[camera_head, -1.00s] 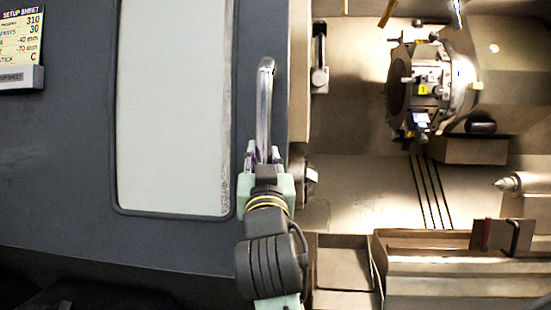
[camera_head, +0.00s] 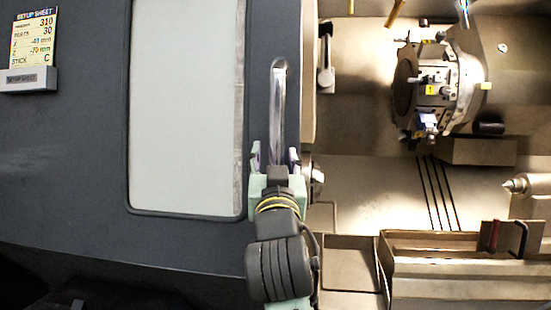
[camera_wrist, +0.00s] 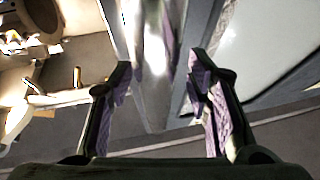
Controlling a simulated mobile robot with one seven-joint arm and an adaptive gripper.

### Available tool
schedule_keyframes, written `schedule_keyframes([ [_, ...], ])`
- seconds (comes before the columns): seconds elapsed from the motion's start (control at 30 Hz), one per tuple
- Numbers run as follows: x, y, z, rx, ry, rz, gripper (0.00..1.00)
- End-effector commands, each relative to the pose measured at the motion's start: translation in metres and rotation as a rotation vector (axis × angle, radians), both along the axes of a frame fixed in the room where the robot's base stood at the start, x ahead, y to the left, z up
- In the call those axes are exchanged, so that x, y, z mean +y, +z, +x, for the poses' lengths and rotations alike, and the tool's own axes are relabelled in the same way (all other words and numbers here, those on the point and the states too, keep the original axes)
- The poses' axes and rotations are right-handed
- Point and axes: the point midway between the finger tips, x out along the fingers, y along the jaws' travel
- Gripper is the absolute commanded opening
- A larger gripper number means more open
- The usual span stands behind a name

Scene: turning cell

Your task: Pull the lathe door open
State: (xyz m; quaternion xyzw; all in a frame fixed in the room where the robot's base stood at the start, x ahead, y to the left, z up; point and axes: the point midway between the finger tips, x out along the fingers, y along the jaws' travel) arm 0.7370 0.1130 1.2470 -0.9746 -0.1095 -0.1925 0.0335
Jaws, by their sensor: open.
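The lathe door (camera_head: 70,170) is a dark grey panel with a pale window (camera_head: 186,110). It stands at the left, and the opening into the machine shows to the right of its edge. A shiny vertical bar handle (camera_head: 278,105) is fixed near the door's right edge. My gripper (camera_head: 274,158) is at the lower end of the handle with its fingers open, one on each side of the bar. In the wrist view the handle (camera_wrist: 153,70) runs between the two purple-padded fingers (camera_wrist: 162,85), with a gap visible on both sides.
Inside the lathe, a tool turret (camera_head: 438,88) stands at upper right and a pointed centre (camera_head: 515,185) at far right. A tray (camera_head: 455,270) with red and black hooked items lies at lower right. A setup sheet (camera_head: 35,38) hangs at upper left.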

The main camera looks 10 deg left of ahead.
Motion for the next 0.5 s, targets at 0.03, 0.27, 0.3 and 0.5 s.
schedule_keyframes([
  [0.03, -0.001, -0.002, -0.004, -0.001, 0.000, 0.001, 0.45],
  [0.27, -0.009, -0.016, -0.038, -0.002, 0.000, 0.001, 0.45],
  [0.3, -0.010, -0.019, -0.044, -0.002, 0.000, 0.001, 0.45],
  [0.5, -0.014, -0.027, -0.063, -0.001, 0.000, 0.001, 0.45],
])
